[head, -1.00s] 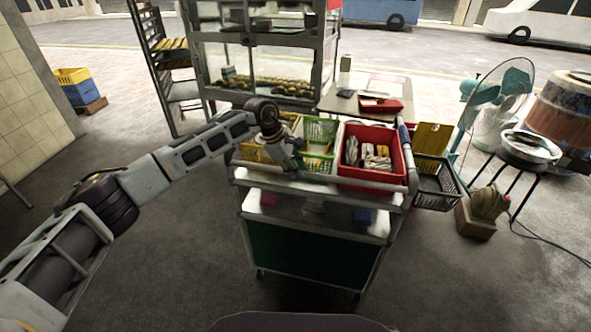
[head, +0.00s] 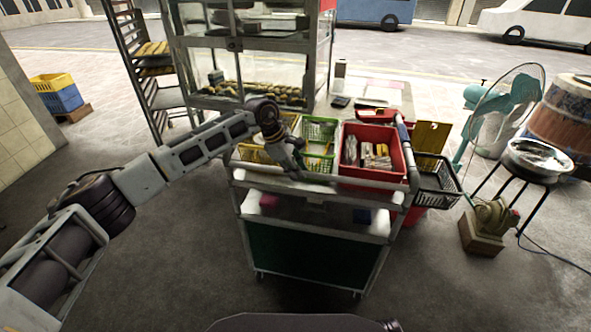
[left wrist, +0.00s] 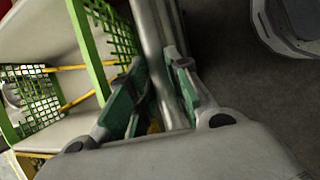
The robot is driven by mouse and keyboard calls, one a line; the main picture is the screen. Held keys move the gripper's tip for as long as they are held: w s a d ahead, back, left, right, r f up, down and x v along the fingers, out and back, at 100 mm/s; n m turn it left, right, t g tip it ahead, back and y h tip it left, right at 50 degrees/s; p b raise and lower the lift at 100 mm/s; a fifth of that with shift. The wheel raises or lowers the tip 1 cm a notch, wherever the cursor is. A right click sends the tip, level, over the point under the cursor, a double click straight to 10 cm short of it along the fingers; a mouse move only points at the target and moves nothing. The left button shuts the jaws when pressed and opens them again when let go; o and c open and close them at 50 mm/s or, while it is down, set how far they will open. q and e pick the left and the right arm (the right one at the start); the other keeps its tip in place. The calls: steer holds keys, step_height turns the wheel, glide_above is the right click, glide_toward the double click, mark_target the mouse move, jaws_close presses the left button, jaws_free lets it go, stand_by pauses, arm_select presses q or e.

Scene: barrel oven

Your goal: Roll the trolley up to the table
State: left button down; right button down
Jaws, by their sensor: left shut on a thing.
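The trolley (head: 312,252) stands upright in front of me in the head view, with a dark green lower panel and pale shelves. My left gripper (head: 291,163) is at its near top edge. In the left wrist view, the gripper (left wrist: 158,82) is shut around the trolley's grey rail (left wrist: 150,28). The table (head: 390,93) has a pale top and stands just beyond the trolley, right of the glass cabinet. The trolley's load partly hides the table, so I cannot tell whether they touch. My right gripper is out of view.
A red crate (head: 395,172), green basket (head: 320,129) and yellow basket (head: 252,153) ride on the trolley. A black basket (head: 438,185) sticks out at its right. The glass cabinet (head: 250,60) stands behind. A fan (head: 512,95) and bowl stand (head: 540,160) are at right. Floor at left is clear.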

arm_select(q)
steer(key=shift+w+r, duration=0.15)
steer(key=shift+w, duration=0.05)
steer(key=shift+r, duration=0.1)
steer(key=c, duration=1.7)
jaws_free()
steer(key=shift+w, duration=0.1)
steer(key=o, duration=0.4)
steer(key=shift+w+d, duration=0.1)
steer(key=v, duration=1.1)
steer(key=shift+a+r, duration=0.3)
